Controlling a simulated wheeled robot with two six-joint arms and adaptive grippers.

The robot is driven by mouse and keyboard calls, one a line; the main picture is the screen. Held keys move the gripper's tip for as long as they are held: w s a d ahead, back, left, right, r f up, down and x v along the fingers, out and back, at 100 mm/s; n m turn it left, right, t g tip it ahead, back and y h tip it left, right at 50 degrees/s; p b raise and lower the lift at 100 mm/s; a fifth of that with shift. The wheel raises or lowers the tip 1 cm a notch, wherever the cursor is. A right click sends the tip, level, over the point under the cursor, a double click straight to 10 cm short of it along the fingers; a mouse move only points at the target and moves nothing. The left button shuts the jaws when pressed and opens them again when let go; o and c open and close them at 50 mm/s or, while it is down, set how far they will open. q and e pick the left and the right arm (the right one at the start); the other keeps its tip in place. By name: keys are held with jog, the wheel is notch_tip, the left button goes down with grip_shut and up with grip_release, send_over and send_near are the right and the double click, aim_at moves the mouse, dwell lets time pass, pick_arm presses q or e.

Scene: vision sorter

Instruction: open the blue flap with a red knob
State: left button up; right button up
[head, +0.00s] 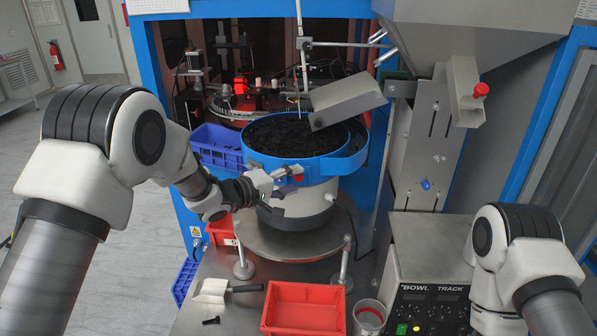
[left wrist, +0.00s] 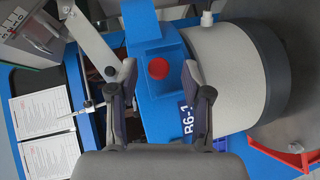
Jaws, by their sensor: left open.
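The red knob (left wrist: 158,68) sits on a blue flap (left wrist: 160,92) in the left wrist view, beside the pale bowl drum (left wrist: 222,75). In the head view the red knob (head: 298,177) is a small spot at the front of the blue-rimmed bowl (head: 345,163). My left gripper (head: 279,182) is open at the front of the bowl. In the left wrist view its fingers (left wrist: 160,78) stand either side of the knob, with gaps; I cannot tell whether they are at its depth. The flap looks closed. My right gripper is out of view.
A steel chute (head: 345,100) hangs over the bowl of dark parts. A red tray (head: 304,307), a scoop (head: 212,290), a clear cup (head: 369,318) and a control box (head: 430,260) stand in front. A blue crate (head: 217,146) is left of the bowl.

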pick_arm(q)
jog(key=shift+w+d+f, duration=0.15)
jog(key=shift+w+d, duration=0.05)
jog(key=shift+w, duration=0.25)
jog(key=shift+w+d+f, duration=0.1)
jog(key=shift+w+d, duration=0.1)
jog(key=shift+w, duration=0.2)
jog(key=shift+w+d, duration=0.15)
jog(key=shift+d, duration=0.05)
jog(key=shift+s+d+r, duration=0.2)
jog(key=shift+s+d, duration=0.15)
jog(key=shift+s, duration=0.05)
jog(key=shift+w+f, duration=0.2)
jog(key=shift+w, duration=0.1)
grip_shut()
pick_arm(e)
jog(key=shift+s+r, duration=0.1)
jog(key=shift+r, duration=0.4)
